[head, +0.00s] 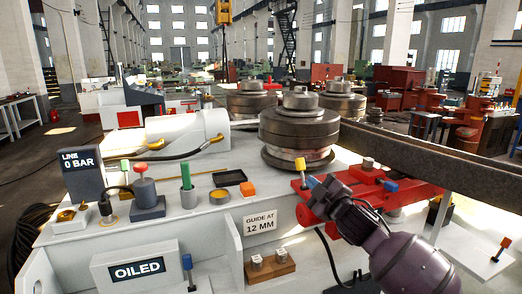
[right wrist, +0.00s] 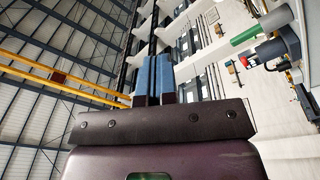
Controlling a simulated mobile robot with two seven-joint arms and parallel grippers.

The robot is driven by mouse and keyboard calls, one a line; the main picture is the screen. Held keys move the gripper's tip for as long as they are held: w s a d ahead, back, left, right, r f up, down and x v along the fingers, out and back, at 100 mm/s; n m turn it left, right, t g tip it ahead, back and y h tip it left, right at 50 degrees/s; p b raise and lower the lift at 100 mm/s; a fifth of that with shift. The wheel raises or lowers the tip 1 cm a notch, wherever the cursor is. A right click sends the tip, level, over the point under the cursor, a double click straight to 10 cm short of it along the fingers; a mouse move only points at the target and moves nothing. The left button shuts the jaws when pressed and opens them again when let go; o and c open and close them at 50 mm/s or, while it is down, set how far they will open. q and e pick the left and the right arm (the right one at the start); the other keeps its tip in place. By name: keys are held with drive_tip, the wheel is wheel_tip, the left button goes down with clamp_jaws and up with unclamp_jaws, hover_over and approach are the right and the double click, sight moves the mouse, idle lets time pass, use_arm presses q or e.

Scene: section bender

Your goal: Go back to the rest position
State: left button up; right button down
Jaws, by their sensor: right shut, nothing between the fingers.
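My right gripper (head: 313,183) reaches in from the lower right in the head view. Its blue fingertips are beside the yellow-topped pin (head: 300,164) at the front of the red guide bracket (head: 385,186); I cannot tell if they touch. In the right wrist view the two blue fingers (right wrist: 153,78) are together, with nothing between them. My left gripper is in neither view.
The grey bender bed carries large steel rollers (head: 300,130), a long steel bar (head: 430,155) on the right, a LINE 0 BAR box (head: 83,175), a red-knobbed lever (head: 141,170), a green-handled tool (head: 187,176), an OILED sign (head: 138,270) and a GUIDE AT 12 MM sign (head: 261,222).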

drive_tip(key=s+d+f+m+g+h, duration=0.2)
drive_tip(key=s+d+f+m, duration=0.2)
drive_tip(key=s+f, duration=0.9)
drive_tip(key=s+d+f+m+g+h+b, duration=0.1)
drive_tip(key=s+d+f+m, duration=0.4)
drive_tip(key=s+f, duration=0.7)
drive_tip(key=s+d+f+m+g+h+b, duration=0.1)
drive_tip(key=s+d+f+m+g+h, duration=0.2)
drive_tip(key=s+f, duration=1)
drive_tip(key=shift+s+d+f+m+h, duration=0.35)
drive_tip(key=shift+s+d+m+h, duration=0.25)
drive_tip(key=shift+d+m+h, duration=0.5)
